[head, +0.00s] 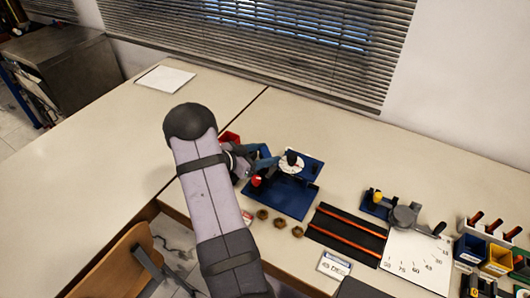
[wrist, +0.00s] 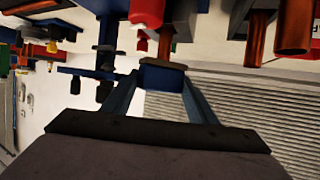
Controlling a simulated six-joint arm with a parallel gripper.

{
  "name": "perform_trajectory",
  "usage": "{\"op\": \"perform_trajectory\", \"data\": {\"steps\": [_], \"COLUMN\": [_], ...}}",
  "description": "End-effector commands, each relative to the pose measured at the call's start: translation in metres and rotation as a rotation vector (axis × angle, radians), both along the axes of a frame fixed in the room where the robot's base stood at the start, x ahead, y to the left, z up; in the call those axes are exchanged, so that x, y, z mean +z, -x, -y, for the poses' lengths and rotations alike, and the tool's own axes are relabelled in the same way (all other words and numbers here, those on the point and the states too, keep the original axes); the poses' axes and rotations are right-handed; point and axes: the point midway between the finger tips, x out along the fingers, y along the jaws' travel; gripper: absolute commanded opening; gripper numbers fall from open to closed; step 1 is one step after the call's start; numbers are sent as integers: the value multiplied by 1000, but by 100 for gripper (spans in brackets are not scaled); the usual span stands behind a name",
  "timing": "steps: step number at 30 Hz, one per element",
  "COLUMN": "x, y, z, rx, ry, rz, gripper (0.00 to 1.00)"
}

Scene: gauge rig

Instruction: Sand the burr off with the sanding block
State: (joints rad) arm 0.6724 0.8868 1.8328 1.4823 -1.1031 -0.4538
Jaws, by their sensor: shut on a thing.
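My gripper (head: 268,159) is over the blue gauge rig (head: 292,203) in the head view, left of its white dial (head: 291,168). In the wrist view my gripper (wrist: 160,82) is shut on a small blue block with a tan face, which looks like the sanding block (wrist: 160,76). The tan face is turned towards a copper-coloured bar (wrist: 165,42) and lies close to it; I cannot tell whether they touch. A red-and-white knob (wrist: 147,12) is beside the bar. The burr cannot be made out. In the head view the block is hidden by my gripper.
A red knob (head: 257,181) stands on the rig near my gripper. Several brass-coloured round parts (head: 280,224) lie in front. A dark tray with orange rods (head: 347,233), a white scale board (head: 418,262) and coloured bins (head: 497,260) are at the right. The left table (head: 80,140) is mostly clear.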

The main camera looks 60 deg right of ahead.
Motion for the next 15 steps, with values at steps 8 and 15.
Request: {"op": "perform_trajectory", "data": {"steps": [8,15], "x": [-5,12], "y": [5,11], "z": [-4,-9], "rx": [-6,-8], "ry": [-18,-13], "rz": [-6,-6], "gripper": [29,29]}}
